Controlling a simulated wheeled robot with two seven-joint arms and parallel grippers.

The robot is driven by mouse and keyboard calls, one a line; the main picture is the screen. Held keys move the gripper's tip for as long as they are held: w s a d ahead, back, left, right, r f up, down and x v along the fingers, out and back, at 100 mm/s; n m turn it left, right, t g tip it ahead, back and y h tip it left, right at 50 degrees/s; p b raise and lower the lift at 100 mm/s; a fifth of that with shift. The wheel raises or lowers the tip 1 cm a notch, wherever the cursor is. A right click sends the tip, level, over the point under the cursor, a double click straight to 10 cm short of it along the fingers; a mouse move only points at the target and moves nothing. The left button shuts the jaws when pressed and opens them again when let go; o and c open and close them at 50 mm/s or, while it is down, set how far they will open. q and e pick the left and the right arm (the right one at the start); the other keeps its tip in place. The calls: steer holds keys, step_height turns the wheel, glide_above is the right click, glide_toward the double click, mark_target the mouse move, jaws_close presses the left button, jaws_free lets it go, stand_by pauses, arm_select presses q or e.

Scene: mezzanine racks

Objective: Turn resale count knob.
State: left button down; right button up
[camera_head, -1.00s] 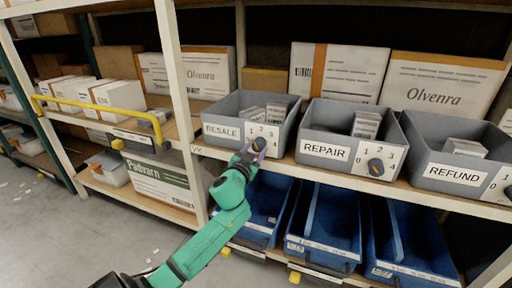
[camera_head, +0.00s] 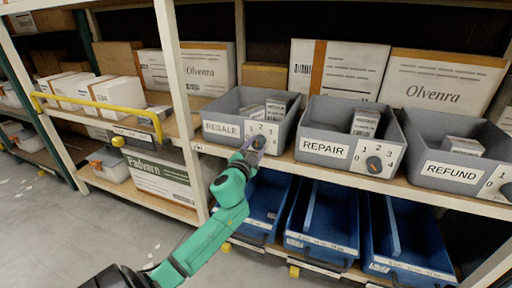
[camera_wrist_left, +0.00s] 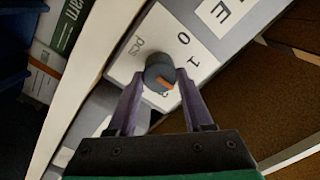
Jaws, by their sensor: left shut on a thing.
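The grey RESALE bin (camera_head: 222,113) stands on the shelf, left of two similar bins. Its front has a white dial plate (camera_head: 270,130) with a dark round knob (camera_head: 259,142). In the left wrist view the knob (camera_wrist_left: 159,70) has an orange pointer mark aimed toward the lower right, past the 1; the digit near its tip is partly hidden. My left gripper (camera_head: 250,151) is shut on this knob, with its purple fingers on either side of it in the left wrist view (camera_wrist_left: 160,90). My right gripper is not in view.
The REPAIR bin (camera_head: 315,133) and REFUND bin (camera_head: 430,157) stand to the right, each with its own dial. Blue bins (camera_head: 325,220) fill the shelf below. A white rack post (camera_head: 178,90) stands left of the RESALE bin. The floor at lower left is mostly open.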

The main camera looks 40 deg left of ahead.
arm_select(q)
steer(key=shift+c, duration=1.5)
jaws_free()
steer(key=v, duration=1.4)
steer(key=shift+s, duration=0.25)
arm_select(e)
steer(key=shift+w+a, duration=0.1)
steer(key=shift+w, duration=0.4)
arm_select(q)
steer(key=shift+d, duration=0.1)
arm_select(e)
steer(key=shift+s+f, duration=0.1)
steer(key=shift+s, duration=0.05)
